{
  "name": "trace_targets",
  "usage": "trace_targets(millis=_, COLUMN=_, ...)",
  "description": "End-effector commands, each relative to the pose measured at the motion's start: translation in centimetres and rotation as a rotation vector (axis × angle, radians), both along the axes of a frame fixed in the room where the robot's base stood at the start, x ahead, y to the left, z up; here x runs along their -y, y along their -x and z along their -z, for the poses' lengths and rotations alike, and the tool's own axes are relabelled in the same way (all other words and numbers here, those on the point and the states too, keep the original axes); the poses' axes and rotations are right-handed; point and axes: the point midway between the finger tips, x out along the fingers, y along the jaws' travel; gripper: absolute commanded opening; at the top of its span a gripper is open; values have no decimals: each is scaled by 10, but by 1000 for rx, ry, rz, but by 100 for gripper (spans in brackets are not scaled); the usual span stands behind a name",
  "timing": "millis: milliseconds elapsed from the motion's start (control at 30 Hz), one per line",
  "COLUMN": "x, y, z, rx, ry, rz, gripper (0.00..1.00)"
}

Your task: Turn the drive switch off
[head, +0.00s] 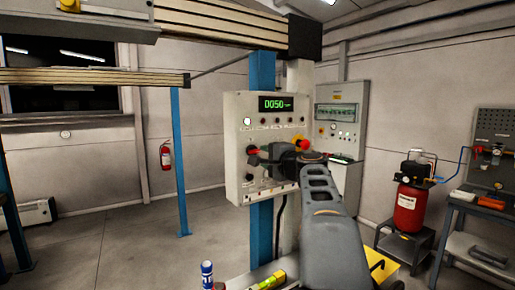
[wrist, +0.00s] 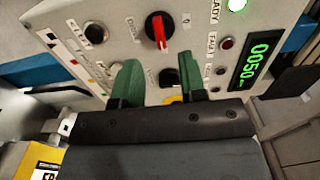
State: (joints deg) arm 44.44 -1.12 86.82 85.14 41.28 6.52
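The control panel (head: 240,110) is a pale box on a blue post. In the wrist view, a black rotary switch with a red handle (wrist: 158,30) sits on the panel face beyond my fingertips. A dark knob (wrist: 170,76) shows between the fingers, with no clear contact. In the head view my gripper is in front of the panel, hiding part of it.
A green display (wrist: 256,62) reads 0050. A green lamp (wrist: 236,5) is lit beside "READY". Another black knob (wrist: 95,33) is at upper left. A red emergency button (head: 303,144) is right of my gripper. A red compressor (head: 408,205) stands farther right.

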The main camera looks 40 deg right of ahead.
Motion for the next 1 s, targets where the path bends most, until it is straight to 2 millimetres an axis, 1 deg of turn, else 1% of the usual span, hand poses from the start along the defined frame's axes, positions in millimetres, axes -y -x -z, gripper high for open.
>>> trace_targets(millis=33, x=0, y=-10, z=-3, rx=-2, ry=-2, rz=-3, gripper=38)
trace_targets(millis=200, x=1, y=-36, z=-2, rx=-2, ry=-1, rz=-3, gripper=38)
trace_targets(millis=400, x=2, y=-54, z=-1, rx=-1, ry=0, rz=-2, gripper=38)
trace_targets(millis=600, x=3, y=-60, z=0, rx=-1, ry=0, rz=-1, gripper=38)
trace_targets(millis=833, x=3, y=-60, z=0, rx=-1, ry=1, rz=-1, gripper=38)
trace_targets(millis=867, x=3, y=-60, z=0, rx=-1, ry=1, rz=-1, gripper=36)
trace_targets(millis=1000, x=3, y=-60, z=0, rx=-1, ry=1, rz=-1, gripper=23)
